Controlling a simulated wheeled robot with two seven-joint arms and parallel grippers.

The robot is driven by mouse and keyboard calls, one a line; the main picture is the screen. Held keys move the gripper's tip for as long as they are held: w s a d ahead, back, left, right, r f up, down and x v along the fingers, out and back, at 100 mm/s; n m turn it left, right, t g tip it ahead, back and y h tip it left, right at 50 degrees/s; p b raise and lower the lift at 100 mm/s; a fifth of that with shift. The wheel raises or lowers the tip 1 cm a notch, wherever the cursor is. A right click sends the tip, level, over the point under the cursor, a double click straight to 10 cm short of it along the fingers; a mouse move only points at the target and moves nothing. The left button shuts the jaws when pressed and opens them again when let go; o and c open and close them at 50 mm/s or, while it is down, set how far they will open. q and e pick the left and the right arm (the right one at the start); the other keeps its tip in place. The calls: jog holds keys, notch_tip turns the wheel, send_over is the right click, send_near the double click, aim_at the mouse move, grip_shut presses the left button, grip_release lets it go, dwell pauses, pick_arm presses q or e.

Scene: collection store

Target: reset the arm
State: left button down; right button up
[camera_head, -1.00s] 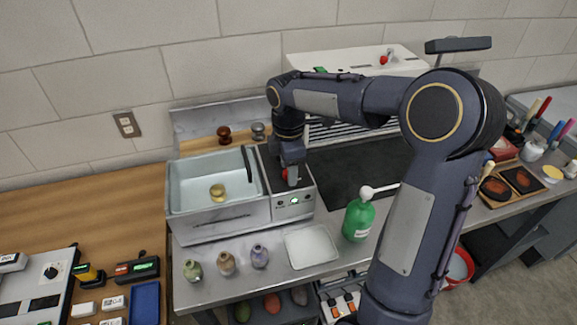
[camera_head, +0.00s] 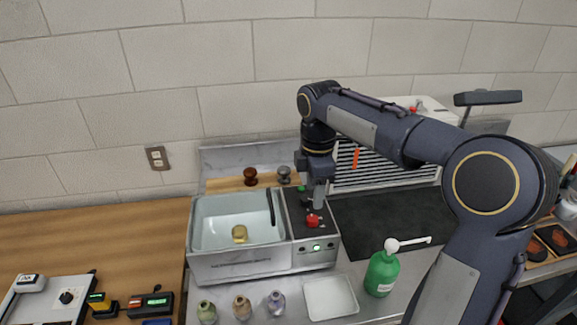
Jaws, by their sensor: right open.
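My right arm comes in from the right side and bends down over the bench. My right gripper (camera_head: 318,195) points down above the control panel of the grey bath machine (camera_head: 240,266), just behind a red knob (camera_head: 312,220). It is open; whether its fingers touch the panel I cannot tell. A small brass-coloured piece (camera_head: 239,233) lies in the basin on the left of the machine. My left gripper is not in view.
A green pump bottle (camera_head: 381,272), a white tray (camera_head: 331,297) and several small vases (camera_head: 276,303) stand in front of the machine. Two knobbed stamps (camera_head: 250,176) stand behind it. A dark mat (camera_head: 385,222) lies to the right. The wooden table (camera_head: 90,240) at left has bare room.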

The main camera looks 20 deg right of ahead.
jog(key=s+a+f+m+t+y, duration=0.1)
jog(key=s+a+f+m+t, duration=0.1)
jog(key=s+m, duration=0.3)
jog(key=s+a+f+m+t+y, duration=0.1)
jog(key=s+a+m, duration=0.2)
jog(key=s+m, duration=0.3)
jog(key=s+a+f+m+t+y, duration=0.1)
jog(key=s+m, duration=0.5)
jog(key=s, duration=0.6)
jog(key=shift+a+f+t+y, duration=0.4)
jog(key=shift+a+f+t, duration=0.25)
jog(key=shift+f+t, duration=0.15)
